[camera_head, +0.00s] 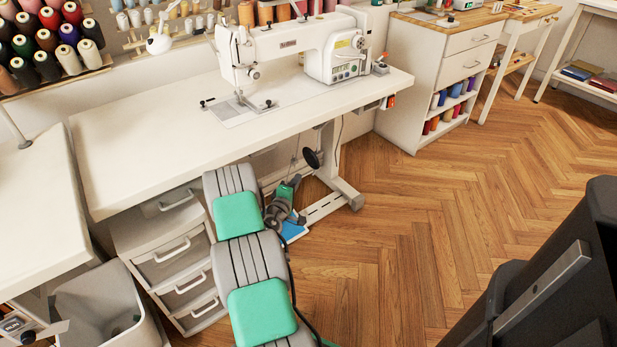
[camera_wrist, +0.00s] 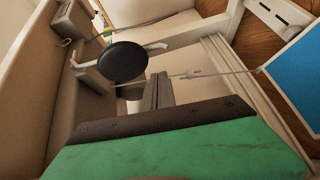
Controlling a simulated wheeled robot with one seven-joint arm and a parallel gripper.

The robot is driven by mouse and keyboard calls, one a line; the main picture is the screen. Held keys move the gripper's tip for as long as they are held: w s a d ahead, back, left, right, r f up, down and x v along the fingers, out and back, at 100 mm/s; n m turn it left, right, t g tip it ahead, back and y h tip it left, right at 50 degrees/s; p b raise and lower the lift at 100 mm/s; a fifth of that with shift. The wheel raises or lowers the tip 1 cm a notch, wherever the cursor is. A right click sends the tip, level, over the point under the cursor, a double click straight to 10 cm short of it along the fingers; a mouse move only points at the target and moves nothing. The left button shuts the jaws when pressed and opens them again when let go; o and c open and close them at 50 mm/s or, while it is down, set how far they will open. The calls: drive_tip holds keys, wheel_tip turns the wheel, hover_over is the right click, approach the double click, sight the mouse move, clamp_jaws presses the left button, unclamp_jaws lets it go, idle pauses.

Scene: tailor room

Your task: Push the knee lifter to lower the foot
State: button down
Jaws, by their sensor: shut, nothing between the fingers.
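The knee lifter is a round black pad (camera_head: 312,158) under the sewing table, near its right leg. In the wrist view the pad (camera_wrist: 122,62) sits just left of my fingertips, on a light bracket. My gripper (camera_wrist: 159,82) is shut and empty below the tabletop. In the picture it is beside the pad's right edge; I cannot tell whether they touch. In the head view my arm's green and grey end (camera_head: 287,192) is left of and below the pad, its fingertips unclear. The white sewing machine (camera_head: 290,42) stands on the table; its presser foot (camera_head: 241,99) is small, its height unclear.
The white tabletop (camera_head: 150,140) hangs above my gripper. A blue pedal (camera_head: 293,230) lies low beside my arm, with a thin rod (camera_wrist: 205,75) crossing behind my fingers. A drawer unit (camera_head: 170,250) stands left. The wooden floor (camera_head: 420,220) to the right is clear.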

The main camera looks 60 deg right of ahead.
drive_tip(key=d, duration=0.1)
drive_tip(key=s+d, duration=0.1)
drive_tip(key=d, duration=0.1)
drive_tip(key=s+d+b, duration=0.1)
drive_tip(key=d, duration=0.1)
drive_tip(key=shift+d+f, duration=0.25)
drive_tip(key=shift+f, duration=0.05)
